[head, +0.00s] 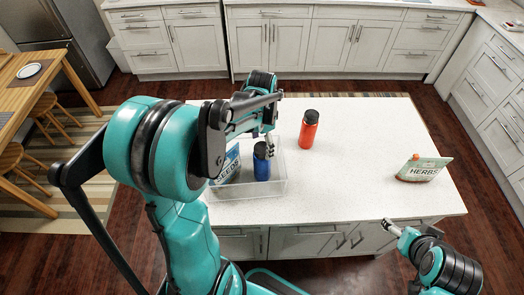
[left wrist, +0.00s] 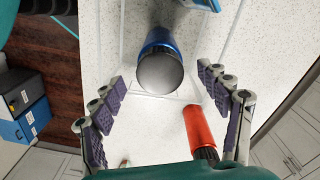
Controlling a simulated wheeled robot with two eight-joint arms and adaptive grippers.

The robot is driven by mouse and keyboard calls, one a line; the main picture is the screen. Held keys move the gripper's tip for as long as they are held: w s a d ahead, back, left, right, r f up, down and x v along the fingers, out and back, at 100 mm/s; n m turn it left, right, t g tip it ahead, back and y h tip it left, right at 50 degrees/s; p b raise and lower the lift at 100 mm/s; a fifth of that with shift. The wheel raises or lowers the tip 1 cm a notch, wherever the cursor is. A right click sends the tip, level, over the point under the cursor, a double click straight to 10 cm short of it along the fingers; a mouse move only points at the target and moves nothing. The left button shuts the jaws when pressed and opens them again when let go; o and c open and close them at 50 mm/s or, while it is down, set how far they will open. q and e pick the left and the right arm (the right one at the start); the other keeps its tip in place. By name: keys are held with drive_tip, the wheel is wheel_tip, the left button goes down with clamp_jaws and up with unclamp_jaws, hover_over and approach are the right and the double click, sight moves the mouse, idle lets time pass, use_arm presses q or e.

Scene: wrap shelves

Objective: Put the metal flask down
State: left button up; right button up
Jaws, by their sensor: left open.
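A blue flask (head: 262,168) with a dark cap stands upright in a clear tray (head: 278,188) on the white island; it is the likely metal flask. The left wrist view shows the flask (left wrist: 158,68) end-on with its grey round top towards the camera. My left gripper (head: 268,138) is above it, open, with a finger on either side and gaps between fingers and flask. A red flask (head: 309,130) with a black cap stands on the counter right of the tray. My right gripper (head: 392,228) is at the island's front edge, its jaws too small to read.
A seeds pouch (head: 230,163) stands in the tray left of the blue flask. A herbs pouch (head: 424,169) stands on the right of the island counter (head: 362,140). The counter between the red flask and the herbs pouch is clear.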

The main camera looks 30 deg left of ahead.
use_arm(q)
wheel_tip(320, 180, up, 4)
drive_tip(key=shift+f, duration=0.1)
drive_tip(key=shift+d+r, duration=0.1)
drive_tip(key=shift+r, duration=0.15)
drive_tip(key=s+d+r+n+t, duration=0.4)
drive_tip(key=s+d+n+t, duration=0.2)
drive_tip(key=s+d, duration=0.4)
drive_tip(key=shift+s+d+r+n+t, duration=0.2)
drive_tip(key=shift+s+n+t, duration=0.1)
drive_tip(key=shift+s+t, duration=0.3)
drive_tip(key=shift+f, duration=0.1)
